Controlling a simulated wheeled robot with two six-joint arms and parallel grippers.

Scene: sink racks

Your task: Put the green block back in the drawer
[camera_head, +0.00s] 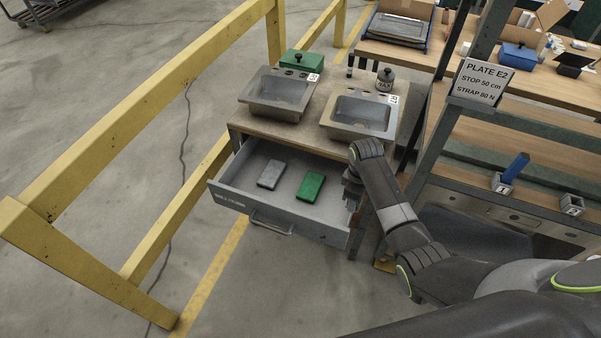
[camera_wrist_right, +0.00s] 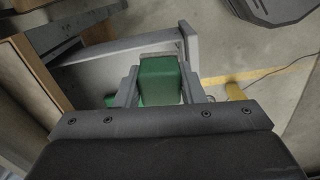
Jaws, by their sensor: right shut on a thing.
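The drawer (camera_head: 232,200) under the sink bench is pulled open. A green block (camera_head: 310,186) lies flat in it, with a grey block (camera_head: 271,174) to its left. My right gripper (camera_head: 351,194) is at the drawer's right end. In the right wrist view, my right gripper (camera_wrist_right: 160,88) is shut on a green block (camera_wrist_right: 160,80), which sits between its two fingers. The head view hides this held block behind the hand. A bit of green (camera_wrist_right: 110,101) also shows beyond the left finger. My left gripper is not in view.
Two metal sinks (camera_head: 279,94) (camera_head: 361,112) stand on the bench above the drawer. A green box with a black knob (camera_head: 300,63) stands behind them. A yellow rail (camera_head: 150,110) runs along the left. A post with a sign (camera_head: 480,82) stands to the right of my right arm.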

